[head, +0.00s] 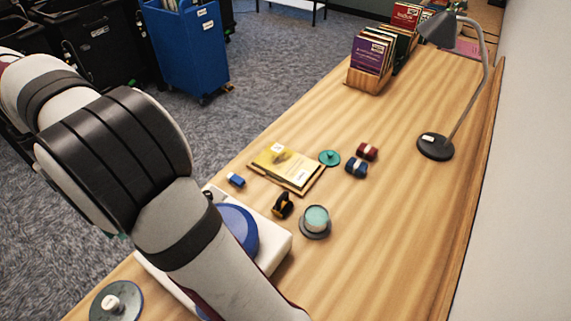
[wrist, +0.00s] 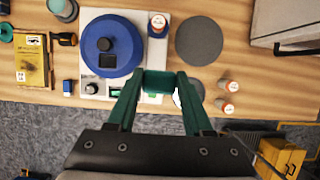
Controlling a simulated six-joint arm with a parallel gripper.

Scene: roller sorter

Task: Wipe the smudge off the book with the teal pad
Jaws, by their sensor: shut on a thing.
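The yellow book (head: 288,163) lies flat on a wooden board on the bench; it also shows at the left of the wrist view (wrist: 33,58), with darker marking over its lower part. I cannot tell the smudge clearly from the cover print. My gripper (wrist: 158,90) has its green fingers closed on a dark teal block, the teal pad (wrist: 158,82). It hangs beside the lower right part of a white device, well right of the book in the wrist view. In the head view my arm hides the gripper and the pad.
A white device (head: 280,243) with a blue disc (wrist: 110,45) stands between the gripper and the book. A lamp (head: 436,146) stands right.

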